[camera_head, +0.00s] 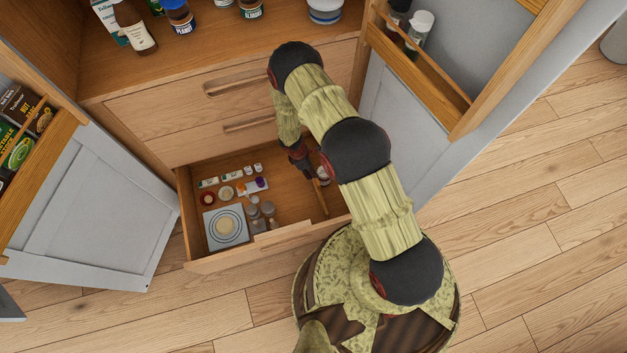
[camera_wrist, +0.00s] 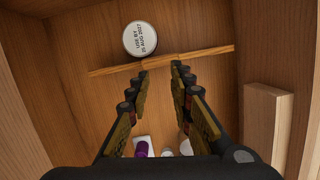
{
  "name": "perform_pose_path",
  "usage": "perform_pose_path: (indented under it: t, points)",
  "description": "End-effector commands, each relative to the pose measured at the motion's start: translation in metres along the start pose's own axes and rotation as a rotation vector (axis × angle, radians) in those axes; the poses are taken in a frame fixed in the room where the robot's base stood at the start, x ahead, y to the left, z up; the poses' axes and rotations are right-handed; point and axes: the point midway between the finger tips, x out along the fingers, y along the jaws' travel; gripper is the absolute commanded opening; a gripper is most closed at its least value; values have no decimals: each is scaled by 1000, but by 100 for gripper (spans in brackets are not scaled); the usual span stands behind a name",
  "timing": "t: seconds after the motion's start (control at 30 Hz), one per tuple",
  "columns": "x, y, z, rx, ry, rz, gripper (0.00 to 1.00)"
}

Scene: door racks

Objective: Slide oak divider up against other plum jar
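The oak divider (camera_wrist: 215,54) is a thin wooden strip standing across the open drawer; it also shows in the head view (camera_head: 319,198). A round jar with a white date-printed lid (camera_wrist: 140,39) stands beyond it in the wrist view, very close to or touching it. This jar shows partly beside my arm in the head view (camera_head: 323,175). I cannot read a plum label on it. My gripper (camera_wrist: 161,66) is down in the drawer, fingers parted, with fingertips at the divider's near side. Nothing shows between the fingers. Whether the tips touch the divider is unclear.
The open drawer (camera_head: 282,244) holds several small jars, a purple item (camera_head: 262,183) and a plate on a square tray (camera_head: 210,214) at the left. A pale block (camera_wrist: 267,123) sits at the drawer wall. Open doors with racks (camera_head: 430,70) flank the cabinet. Drawer floor beside the divider is clear.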

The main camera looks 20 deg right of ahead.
Motion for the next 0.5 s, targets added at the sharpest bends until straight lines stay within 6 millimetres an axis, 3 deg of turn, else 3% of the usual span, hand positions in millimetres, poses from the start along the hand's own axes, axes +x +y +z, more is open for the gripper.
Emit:
perform_pose_path:
  t: [0.1,0.2,0.5]
  points:
    - [16,-2,30,158,24,-16,23]
    - [23,-2,42,303,48,-20,23]
    - [35,-6,52,787,135,-57,23]
